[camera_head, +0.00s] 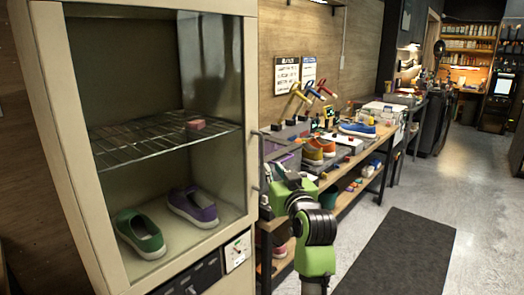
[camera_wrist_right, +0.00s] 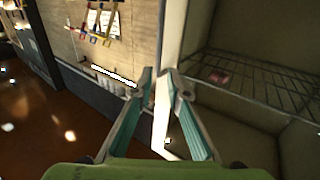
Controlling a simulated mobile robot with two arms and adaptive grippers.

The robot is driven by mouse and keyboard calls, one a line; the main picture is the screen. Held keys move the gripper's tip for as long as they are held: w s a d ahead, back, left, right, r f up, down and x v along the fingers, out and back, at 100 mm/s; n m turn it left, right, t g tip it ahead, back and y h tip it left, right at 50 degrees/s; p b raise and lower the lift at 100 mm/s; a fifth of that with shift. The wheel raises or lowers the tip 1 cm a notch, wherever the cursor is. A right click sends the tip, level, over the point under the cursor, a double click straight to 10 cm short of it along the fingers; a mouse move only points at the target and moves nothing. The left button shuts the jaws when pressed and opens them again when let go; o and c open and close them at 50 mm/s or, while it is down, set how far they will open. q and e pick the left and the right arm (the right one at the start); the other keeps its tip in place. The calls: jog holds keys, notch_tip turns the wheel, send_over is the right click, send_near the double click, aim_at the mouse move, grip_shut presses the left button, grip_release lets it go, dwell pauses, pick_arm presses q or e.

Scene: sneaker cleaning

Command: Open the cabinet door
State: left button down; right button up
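The cabinet (camera_head: 50,60) stands at the left in the head view. Its glass-fronted door (camera_head: 225,80) looks closed. The slim vertical door handle (camera_head: 262,160) is on the door's right edge. My right gripper (camera_head: 270,187), green and dark, is close to the handle's lower end. In the right wrist view, the tips of my right gripper (camera_wrist_right: 158,80) are close together with a narrow gap, in front of a pale cabinet edge (camera_wrist_right: 170,45). The handle cannot be made out between them, so contact is unclear. My left gripper is not in view.
Inside the cabinet are a wire shelf (camera_head: 150,140) with a small pink block (camera_head: 196,124), a green shoe (camera_head: 139,232) and a purple shoe (camera_head: 194,207). A cluttered workbench (camera_head: 375,150) stands right of the cabinet. A dark mat (camera_head: 400,250) lies on open floor.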

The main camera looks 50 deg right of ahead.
aim_at(262, 152)
jog(key=p+x, duration=0.1)
jog(key=x, duration=0.6)
jog(key=p+x, duration=0.1)
jog(key=x, duration=0.5)
jog(key=shift+w+d+r, duration=0.25)
grip_shut()
